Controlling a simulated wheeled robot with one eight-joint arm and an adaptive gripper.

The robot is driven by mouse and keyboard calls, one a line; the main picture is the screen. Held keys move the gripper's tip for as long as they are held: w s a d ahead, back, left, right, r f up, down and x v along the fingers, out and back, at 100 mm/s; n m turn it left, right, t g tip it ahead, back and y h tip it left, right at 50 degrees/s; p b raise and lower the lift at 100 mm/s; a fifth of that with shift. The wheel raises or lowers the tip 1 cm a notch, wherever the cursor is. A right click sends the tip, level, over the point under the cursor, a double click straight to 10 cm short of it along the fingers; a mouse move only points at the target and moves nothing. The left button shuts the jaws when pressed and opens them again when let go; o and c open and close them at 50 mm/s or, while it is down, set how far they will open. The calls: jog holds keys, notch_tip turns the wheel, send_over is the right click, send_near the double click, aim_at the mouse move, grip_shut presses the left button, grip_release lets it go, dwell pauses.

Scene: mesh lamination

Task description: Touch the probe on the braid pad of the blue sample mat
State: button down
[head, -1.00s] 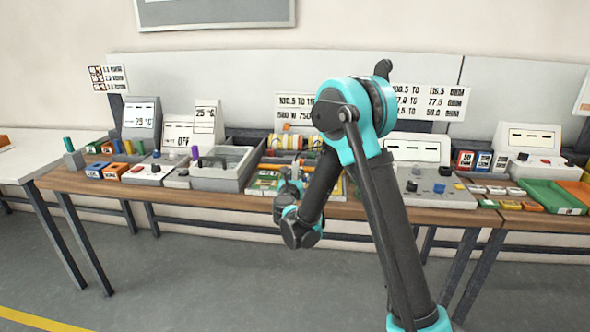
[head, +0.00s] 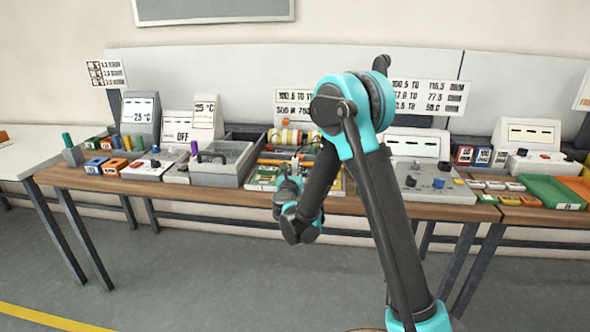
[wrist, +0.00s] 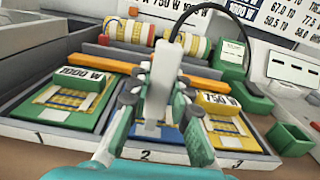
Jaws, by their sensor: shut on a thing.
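My gripper (wrist: 160,105) is shut on a pale grey probe (wrist: 165,70) with a black cable. The probe is in front of bay 2 of a tray (wrist: 110,138). The blue sample mat (wrist: 143,131) lies in that bay, mostly hidden behind the probe and fingers. I cannot tell whether the tip touches the mat or where its braid pad is. In the head view my gripper (head: 289,172) is over the tray area at the bench's middle.
A green mat (wrist: 62,108) with a 1000 W block lies in bay 1, and a yellow mat (wrist: 228,128) with a 750 W block in bay 3. Orange bars (wrist: 85,56) and wire spools (wrist: 128,32) lie behind. A green box (wrist: 289,139) stands at right.

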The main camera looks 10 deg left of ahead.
aim_at(295, 158)
jog(key=shift+f, duration=0.45)
dwell(1.2)
jog(key=shift+r, duration=0.1)
jog(key=shift+r, duration=3.4)
